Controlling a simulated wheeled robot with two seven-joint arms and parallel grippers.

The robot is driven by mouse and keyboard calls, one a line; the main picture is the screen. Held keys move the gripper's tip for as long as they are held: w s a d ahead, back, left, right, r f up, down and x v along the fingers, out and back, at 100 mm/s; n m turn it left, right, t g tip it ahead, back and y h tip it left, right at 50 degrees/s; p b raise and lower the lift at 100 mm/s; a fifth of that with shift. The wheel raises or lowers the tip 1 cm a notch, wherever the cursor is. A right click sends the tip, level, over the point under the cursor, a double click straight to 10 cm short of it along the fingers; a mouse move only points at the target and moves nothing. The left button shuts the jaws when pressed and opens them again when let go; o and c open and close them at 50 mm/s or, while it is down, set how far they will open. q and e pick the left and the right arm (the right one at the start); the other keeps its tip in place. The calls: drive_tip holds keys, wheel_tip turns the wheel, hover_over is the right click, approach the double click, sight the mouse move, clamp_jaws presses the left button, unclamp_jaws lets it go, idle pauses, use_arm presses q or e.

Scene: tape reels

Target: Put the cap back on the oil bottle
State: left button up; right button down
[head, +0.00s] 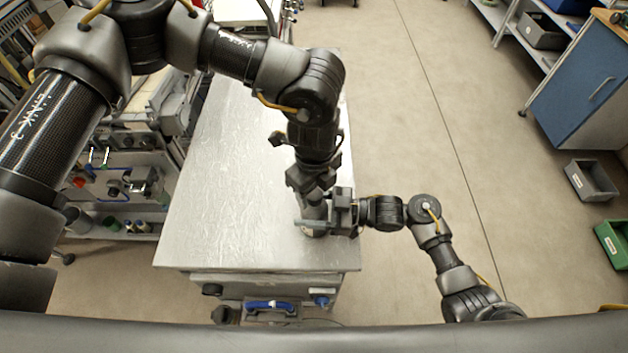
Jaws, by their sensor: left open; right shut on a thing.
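The oil bottle (313,211) is a small greyish bottle near the front right of the metal-topped table, partly hidden by both grippers. My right gripper (325,214) comes in from the right and is shut on the bottle's side. My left gripper (309,184) points down just above the bottle's top and is open. The cap cannot be made out; the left gripper covers the bottle's mouth, so I cannot tell whether the cap is on it.
The bright metal tabletop (225,190) is otherwise clear to the left. A machine (130,180) stands along the table's left side. A blue cabinet (580,95), a grey bin (590,180) and a green bin (613,240) stand far right, across open floor.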

use_arm(q)
drive_tip(key=shift+f, duration=0.1)
drive_tip(key=shift+c, duration=0.4)
drive_tip(key=c, duration=0.9)
drive_tip(key=m, duration=0.7)
drive_tip(key=shift+c, duration=0.2)
drive_tip(key=m, duration=0.4)
drive_tip(key=shift+m, duration=0.4)
drive_tip(key=m, duration=0.3)
drive_tip(key=o, duration=1.1)
drive_tip(key=shift+c, duration=0.2)
drive_tip(key=shift+r, duration=2.25)
